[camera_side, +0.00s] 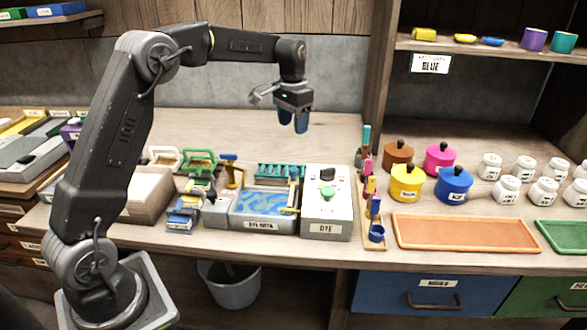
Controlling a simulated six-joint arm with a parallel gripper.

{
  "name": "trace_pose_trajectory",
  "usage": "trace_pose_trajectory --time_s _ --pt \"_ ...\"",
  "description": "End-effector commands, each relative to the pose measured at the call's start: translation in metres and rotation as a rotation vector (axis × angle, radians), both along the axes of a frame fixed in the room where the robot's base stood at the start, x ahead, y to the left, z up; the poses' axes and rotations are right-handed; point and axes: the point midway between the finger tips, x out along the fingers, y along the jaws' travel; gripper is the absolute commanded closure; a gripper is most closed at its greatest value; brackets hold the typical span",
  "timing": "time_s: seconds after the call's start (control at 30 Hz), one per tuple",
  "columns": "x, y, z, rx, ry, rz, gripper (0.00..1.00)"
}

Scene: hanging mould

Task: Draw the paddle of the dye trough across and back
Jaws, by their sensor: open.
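The dye trough (262,202) sits on the bench near its front edge, a grey tray with blue swirled liquid. A yellow-and-blue upright piece (293,192) stands at the trough's right end and looks like the paddle, though it is too small to be sure.
A white box labelled DYE (327,206) stands right of the trough. A teal rack (281,172) is behind it. Green and yellow tools (199,162) stand to the left. Colored pots (407,182) and an orange tray (466,233) are further right. The bench behind is clear.

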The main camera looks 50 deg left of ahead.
Motion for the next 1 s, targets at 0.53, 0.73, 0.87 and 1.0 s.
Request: trace_pose_trajectory --time_s 0.53,0.73,0.87,1.0 --pt "0.012 0.013 -0.070 -0.008 0.032 0.001 0.45" --pt "0.012 0.013 -0.112 -0.007 0.031 0.001 0.45" --pt "0.011 0.013 -0.133 -0.006 0.030 0.001 0.45" --pt "0.012 0.013 -0.149 -0.005 0.029 0.001 0.45"
